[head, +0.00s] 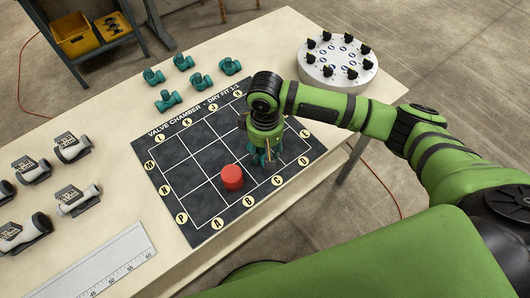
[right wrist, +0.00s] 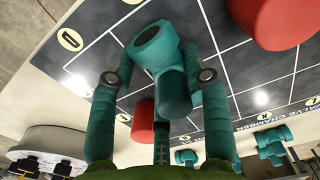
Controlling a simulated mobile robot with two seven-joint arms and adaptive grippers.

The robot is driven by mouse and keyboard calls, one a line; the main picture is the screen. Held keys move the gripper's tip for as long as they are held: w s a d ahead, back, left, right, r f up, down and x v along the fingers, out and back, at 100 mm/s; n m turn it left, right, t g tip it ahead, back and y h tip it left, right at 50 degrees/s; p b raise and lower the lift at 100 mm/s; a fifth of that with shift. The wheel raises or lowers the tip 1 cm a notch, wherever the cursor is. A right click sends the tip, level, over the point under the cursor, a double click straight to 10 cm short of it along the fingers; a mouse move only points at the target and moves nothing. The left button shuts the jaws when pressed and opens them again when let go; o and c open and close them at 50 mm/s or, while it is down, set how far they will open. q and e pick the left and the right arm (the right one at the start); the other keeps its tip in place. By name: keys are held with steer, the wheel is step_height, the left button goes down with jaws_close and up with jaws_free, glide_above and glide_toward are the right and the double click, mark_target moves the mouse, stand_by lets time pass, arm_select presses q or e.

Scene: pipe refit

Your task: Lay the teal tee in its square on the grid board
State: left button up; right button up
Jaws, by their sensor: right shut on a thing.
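The teal tee (right wrist: 172,85) is between the fingers of my right gripper (right wrist: 158,77) in the right wrist view. The gripper is shut on it. In the head view, my right gripper (head: 264,150) points down over the right part of the dark grid board (head: 200,158), and only bits of teal show beneath it. I cannot tell whether the tee touches the board. A red cylinder (head: 232,177) stands on the board just left of the gripper. My left gripper is not in view.
A second red piece (right wrist: 143,125) shows behind the gripper in the right wrist view. Several teal fittings (head: 168,101) lie behind the board. White-and-grey fittings (head: 72,148) are at left, a ruler (head: 105,262) at front, and a round holder (head: 338,75) with black knobs at back right.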

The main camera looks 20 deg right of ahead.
mark_target(265, 156)
steer(key=shift+f, duration=1.4)
steer(key=o, duration=1.2)
steer(key=shift+f, duration=0.1)
steer(key=shift+c, duration=0.2)
step_height(265, 156, up, 12)
steer(key=shift+r+b, duration=0.15)
steer(key=shift+b, duration=0.4)
